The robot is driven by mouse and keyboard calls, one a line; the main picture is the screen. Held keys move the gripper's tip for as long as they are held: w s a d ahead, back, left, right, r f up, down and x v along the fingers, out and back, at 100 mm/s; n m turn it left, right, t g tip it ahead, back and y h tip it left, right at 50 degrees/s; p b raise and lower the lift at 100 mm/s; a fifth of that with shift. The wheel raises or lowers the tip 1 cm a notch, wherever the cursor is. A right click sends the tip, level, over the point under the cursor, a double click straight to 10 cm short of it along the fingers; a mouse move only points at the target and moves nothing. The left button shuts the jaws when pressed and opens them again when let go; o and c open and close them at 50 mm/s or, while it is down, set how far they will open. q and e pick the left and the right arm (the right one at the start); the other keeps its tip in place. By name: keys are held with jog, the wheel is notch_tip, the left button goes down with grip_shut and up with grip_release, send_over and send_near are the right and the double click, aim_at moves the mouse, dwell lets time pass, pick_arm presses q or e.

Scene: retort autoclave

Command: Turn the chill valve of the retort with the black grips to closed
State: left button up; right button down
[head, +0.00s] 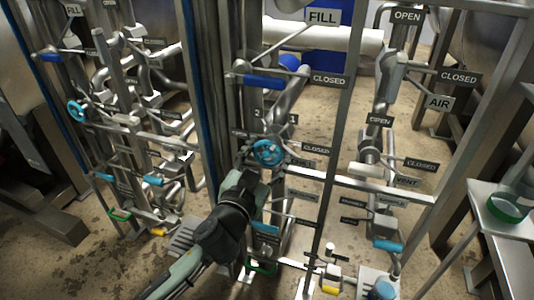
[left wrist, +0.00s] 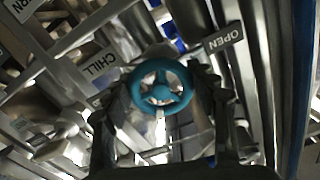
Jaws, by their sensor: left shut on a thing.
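The chill valve's handwheel is a blue-teal spoked wheel (head: 268,152) on the middle pipe rack in the head view. It also shows in the left wrist view (left wrist: 160,88), face-on between the fingers. A CHILL sign (left wrist: 98,64) is left of it there, and an OPEN sign (left wrist: 223,40) is up to the right. My left gripper (head: 261,165) reaches up from below and is shut on the wheel's rim, one finger on each side. Black grips on a retort cannot be made out. My right gripper is not in view.
A second rack at left has a similar blue wheel (head: 76,110). A blue lever (head: 263,82) is above the held wheel. A white-handled lever (head: 366,170) and a steel upright (head: 337,130) stand to the right.

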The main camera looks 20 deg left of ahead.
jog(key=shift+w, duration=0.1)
pick_arm(q)
jog(key=shift+r+m, duration=0.1)
jog(key=shift+m, duration=0.3)
jog(key=m+p, duration=0.4)
jog(key=m, duration=0.4)
jog(key=shift+a+r, duration=0.15)
jog(key=shift+m+p, duration=0.65)
jog(key=shift+m, duration=0.95)
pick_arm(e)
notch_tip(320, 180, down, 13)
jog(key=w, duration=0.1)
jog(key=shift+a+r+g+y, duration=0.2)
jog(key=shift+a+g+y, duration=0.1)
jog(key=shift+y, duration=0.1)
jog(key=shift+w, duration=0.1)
pick_arm(q)
jog(key=o, duration=1.2)
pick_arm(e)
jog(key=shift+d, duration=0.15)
